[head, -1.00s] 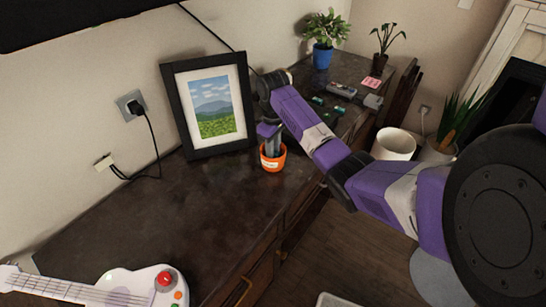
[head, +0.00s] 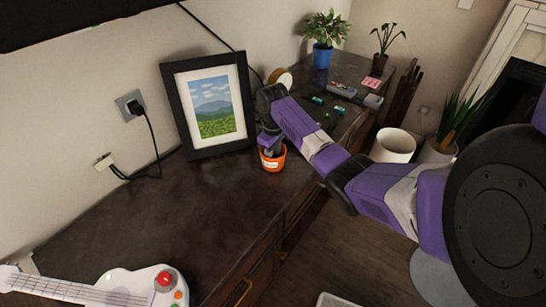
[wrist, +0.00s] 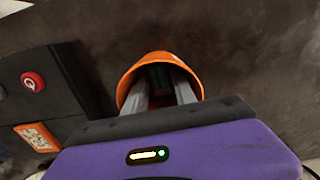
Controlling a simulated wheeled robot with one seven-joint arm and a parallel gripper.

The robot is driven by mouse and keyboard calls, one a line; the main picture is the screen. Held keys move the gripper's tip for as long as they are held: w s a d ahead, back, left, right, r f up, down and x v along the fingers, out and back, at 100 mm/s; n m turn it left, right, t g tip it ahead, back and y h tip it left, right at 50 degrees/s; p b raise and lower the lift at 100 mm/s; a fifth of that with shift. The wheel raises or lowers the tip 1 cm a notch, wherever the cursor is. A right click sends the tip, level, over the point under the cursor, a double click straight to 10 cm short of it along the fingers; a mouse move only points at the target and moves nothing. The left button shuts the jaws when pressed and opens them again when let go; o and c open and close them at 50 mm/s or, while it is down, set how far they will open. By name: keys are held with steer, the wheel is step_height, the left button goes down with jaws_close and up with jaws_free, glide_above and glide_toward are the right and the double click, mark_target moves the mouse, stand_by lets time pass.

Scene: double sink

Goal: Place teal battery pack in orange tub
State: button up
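The orange tub (head: 272,164) stands on the dark countertop in front of the picture frame, with a pale label on its side. It also shows in the wrist view (wrist: 150,63), opening toward the camera. My gripper (head: 271,150) points down into the tub's mouth. In the wrist view my gripper's two grey fingers (wrist: 160,82) reach inside the rim. The teal battery pack (wrist: 160,76) shows as a dark, faintly teal shape between the fingers, and they look shut on it. Its lower part is hidden in shadow, so I cannot tell whether it touches the tub's floor.
A black picture frame (head: 210,104) stands close behind the tub. A white toy guitar (head: 125,285) lies at the front left. Small devices (head: 341,90), a tape roll (head: 282,79) and potted plants (head: 323,55) are farther back. The counter left of the tub is clear.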

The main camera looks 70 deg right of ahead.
steer(key=shift+r, duration=0.1)
step_height(320, 180, up, 12)
steer(key=shift+p, duration=0.4)
steer(key=shift+s, duration=0.1)
stand_by(0.5)
